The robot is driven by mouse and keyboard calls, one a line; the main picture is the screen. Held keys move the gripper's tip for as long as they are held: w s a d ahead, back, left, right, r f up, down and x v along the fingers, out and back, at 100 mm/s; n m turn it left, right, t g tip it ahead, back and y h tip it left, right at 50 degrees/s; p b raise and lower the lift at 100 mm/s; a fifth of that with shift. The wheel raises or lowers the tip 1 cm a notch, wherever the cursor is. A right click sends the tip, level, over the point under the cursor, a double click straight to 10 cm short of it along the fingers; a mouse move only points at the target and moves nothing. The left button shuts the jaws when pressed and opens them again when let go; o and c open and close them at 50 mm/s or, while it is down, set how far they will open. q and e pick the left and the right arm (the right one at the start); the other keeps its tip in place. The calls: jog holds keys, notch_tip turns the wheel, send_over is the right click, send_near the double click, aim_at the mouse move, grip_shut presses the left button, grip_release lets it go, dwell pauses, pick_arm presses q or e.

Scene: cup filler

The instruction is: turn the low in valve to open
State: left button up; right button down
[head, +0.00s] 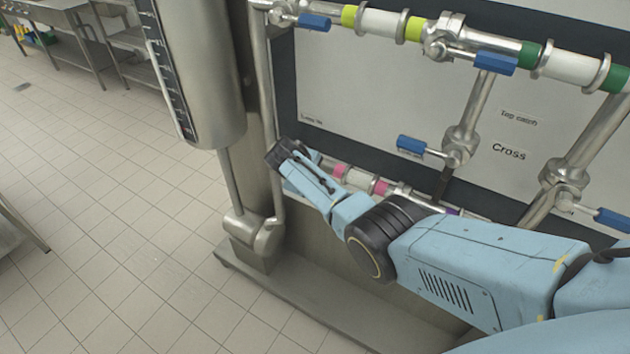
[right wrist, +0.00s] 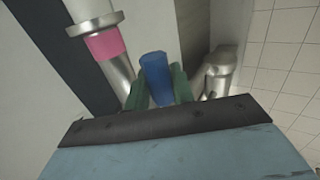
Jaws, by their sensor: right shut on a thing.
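The blue handle (right wrist: 156,72) of the low in valve shows in the right wrist view, beside a metal pipe with a pink band (right wrist: 105,45). My right gripper (right wrist: 160,92) has its two green fingers on either side of this handle and is shut on it. In the head view my right gripper (head: 283,155) is at the left end of the low pipe with pink bands (head: 339,170). There its fingers and the handle are hidden behind the gripper body. My left gripper is not in view.
Other blue valve handles stick out from the pipes: upper left (head: 314,22), upper right (head: 495,63), middle (head: 410,145) and lower right (head: 612,220). A steel tank (head: 205,70) stands left of the panel (head: 400,90). The tiled floor (head: 120,240) at left is clear.

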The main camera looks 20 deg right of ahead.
jog(key=shift+d, duration=0.1)
jog(key=c, duration=1.2)
grip_release()
jog(key=shift+c, duration=0.2)
jog(key=shift+r, duration=0.1)
jog(key=shift+a+r, duration=0.2)
jog(key=shift+r, duration=0.05)
jog(key=p+v, duration=0.3)
jog(key=v, duration=0.9)
jog(key=shift+s+r, duration=0.25)
jog(key=shift+r, duration=0.05)
jog(key=shift+a, duration=0.15)
